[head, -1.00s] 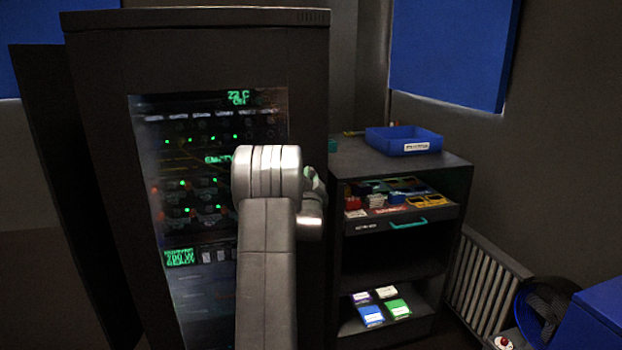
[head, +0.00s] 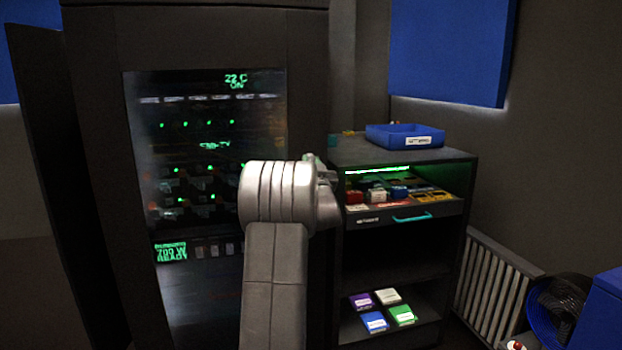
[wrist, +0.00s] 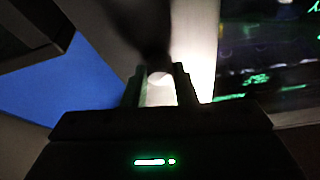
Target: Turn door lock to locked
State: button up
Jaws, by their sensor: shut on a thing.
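The dark cabinet (head: 200,40) with a glass door (head: 160,110) stands at the left in the head view. My arm covers part of its right side there. In the wrist view my gripper (wrist: 158,74) is shut on a small pale, rounded thing (wrist: 160,80), which seems to be the door lock. Its turn position cannot be read, as the fingers hide most of it. A dark blurred shape lies just beyond the fingertips. The lock and the fingertips are hidden behind my arm in the head view.
A dark shelf unit (head: 455,163) stands right of the cabinet, with a blue bin (head: 405,136) on top. Its drawer has a teal handle (head: 412,217). A radiator (head: 490,280) and a fan (head: 560,305) are farther right.

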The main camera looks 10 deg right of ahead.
jog(key=n+y, duration=0.1)
jog(key=n, duration=0.1)
jog(key=n+y+b, duration=0.1)
jog(key=n, duration=0.1)
jog(key=n+y+b, duration=0.1)
jog(key=n, duration=0.1)
jog(key=shift+d+f+n+y, duration=0.1)
jog(key=shift+d+n+y, duration=0.2)
jog(key=shift+n, duration=0.1)
jog(key=n+g+y, duration=0.1)
jog(key=n+y, duration=0.1)
jog(key=n, duration=0.3)
jog(key=shift+r, duration=0.2)
jog(key=shift+d+n+g+y+p, duration=0.1)
jog(key=shift+n+g+y+p, duration=0.45)
jog(key=shift+n, duration=1.35)
jog(key=shift+y, duration=0.25)
jog(key=o, duration=1)
jog(key=shift+g, duration=0.25)
jog(key=v, duration=1.3)
jog(key=shift+s+d+f, duration=0.15)
jog(key=shift+s+f, duration=0.1)
jog(key=shift+s, duration=0.05)
